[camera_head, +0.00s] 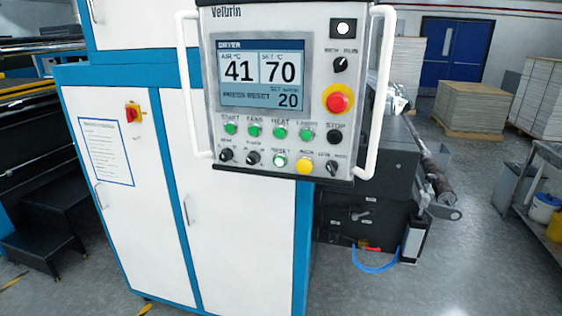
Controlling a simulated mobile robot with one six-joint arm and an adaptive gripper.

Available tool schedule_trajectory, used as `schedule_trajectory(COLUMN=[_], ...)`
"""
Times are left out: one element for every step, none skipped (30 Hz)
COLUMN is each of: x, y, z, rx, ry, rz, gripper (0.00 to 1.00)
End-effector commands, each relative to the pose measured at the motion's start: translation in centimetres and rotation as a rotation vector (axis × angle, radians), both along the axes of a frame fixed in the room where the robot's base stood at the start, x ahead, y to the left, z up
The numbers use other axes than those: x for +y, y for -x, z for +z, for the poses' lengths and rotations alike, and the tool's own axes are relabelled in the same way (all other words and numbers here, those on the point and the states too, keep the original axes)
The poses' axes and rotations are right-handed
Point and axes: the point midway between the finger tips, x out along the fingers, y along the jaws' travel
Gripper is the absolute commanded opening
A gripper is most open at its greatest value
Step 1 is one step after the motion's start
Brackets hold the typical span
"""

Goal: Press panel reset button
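The control panel (212,140) hangs in the upper middle of the head view, a grey box with a white handle on each side. Its screen (261,73) reads DRYER, 41 and 70, with PRESS RESET and 20 below. My gripper is not in view.
A red emergency stop (338,101) and a black stop button (334,137) are on the panel's right side. White cabinets (240,240) with blue frames stand behind and below. Dark machinery (385,170) is at right. Grey floor (460,270) is open at lower right.

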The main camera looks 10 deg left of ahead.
Motion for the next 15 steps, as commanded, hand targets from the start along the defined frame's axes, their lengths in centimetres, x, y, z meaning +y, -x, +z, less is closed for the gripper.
schedule_trajectory(x=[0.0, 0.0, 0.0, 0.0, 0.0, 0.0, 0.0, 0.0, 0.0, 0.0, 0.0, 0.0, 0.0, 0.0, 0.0], y=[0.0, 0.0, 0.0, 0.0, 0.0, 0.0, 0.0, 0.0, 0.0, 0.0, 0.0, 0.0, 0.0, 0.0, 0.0], z=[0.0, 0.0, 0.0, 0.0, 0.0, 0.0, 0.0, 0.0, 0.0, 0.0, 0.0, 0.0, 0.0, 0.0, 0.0], rx=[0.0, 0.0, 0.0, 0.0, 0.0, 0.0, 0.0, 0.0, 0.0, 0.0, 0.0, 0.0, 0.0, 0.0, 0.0], ry=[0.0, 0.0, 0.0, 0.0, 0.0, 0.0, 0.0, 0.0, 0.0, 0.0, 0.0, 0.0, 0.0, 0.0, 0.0], rz=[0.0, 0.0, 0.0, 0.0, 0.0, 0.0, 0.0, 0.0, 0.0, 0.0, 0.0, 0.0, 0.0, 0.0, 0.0], gripper=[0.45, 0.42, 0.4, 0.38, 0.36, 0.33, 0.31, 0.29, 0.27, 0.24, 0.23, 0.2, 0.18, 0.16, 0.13])
